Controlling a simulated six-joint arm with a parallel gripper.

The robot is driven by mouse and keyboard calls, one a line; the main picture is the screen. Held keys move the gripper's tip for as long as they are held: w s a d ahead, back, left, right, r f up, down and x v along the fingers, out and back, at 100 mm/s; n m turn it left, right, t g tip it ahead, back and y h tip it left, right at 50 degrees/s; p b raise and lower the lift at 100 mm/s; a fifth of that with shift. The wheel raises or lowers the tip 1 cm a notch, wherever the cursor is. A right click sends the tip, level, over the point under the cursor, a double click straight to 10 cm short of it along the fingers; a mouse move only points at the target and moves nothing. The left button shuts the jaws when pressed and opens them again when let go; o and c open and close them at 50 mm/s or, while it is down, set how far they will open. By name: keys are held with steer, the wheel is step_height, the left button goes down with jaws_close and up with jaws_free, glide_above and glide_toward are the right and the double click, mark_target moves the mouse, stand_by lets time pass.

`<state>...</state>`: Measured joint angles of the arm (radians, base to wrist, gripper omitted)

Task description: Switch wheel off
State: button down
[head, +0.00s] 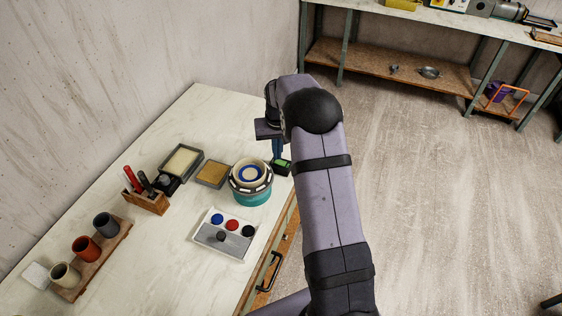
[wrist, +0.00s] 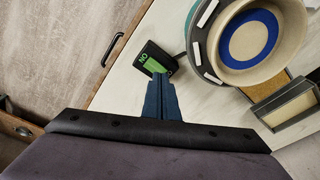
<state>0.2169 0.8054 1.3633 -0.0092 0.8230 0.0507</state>
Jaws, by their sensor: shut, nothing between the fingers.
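The pottery wheel (head: 251,196) has a teal base and a pale ring with dark segments, and stands near the table's right edge. A cream bowl with a blue disc inside sits on it; the bowl also shows in the wrist view (wrist: 285,62). A small black switch box (head: 284,167) with a lit green face is beside the wheel. In the wrist view the switch (wrist: 143,54) shows green with lettering that reads "NO" or an inverted "ON". My gripper (wrist: 165,78) is shut and empty, its blue fingertips overlapping the switch's near edge in view. I cannot tell whether they touch.
A white tray (head: 226,250) with blue, red and black pots lies in front of the wheel. Shallow boxes (head: 212,174), a tool holder (head: 148,201) and several cups (head: 82,249) stand to the left. The table edge with a drawer handle (wrist: 113,50) is close to the switch.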

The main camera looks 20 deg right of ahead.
steer(key=shift+f+b, duration=0.35)
steer(key=shift+f, duration=0.3)
stand_by(0.4)
steer(key=shift+r, duration=0.15)
step_height(320, 180, up, 7)
steer(key=p, duration=0.5)
stand_by(0.3)
stand_by(0.3)
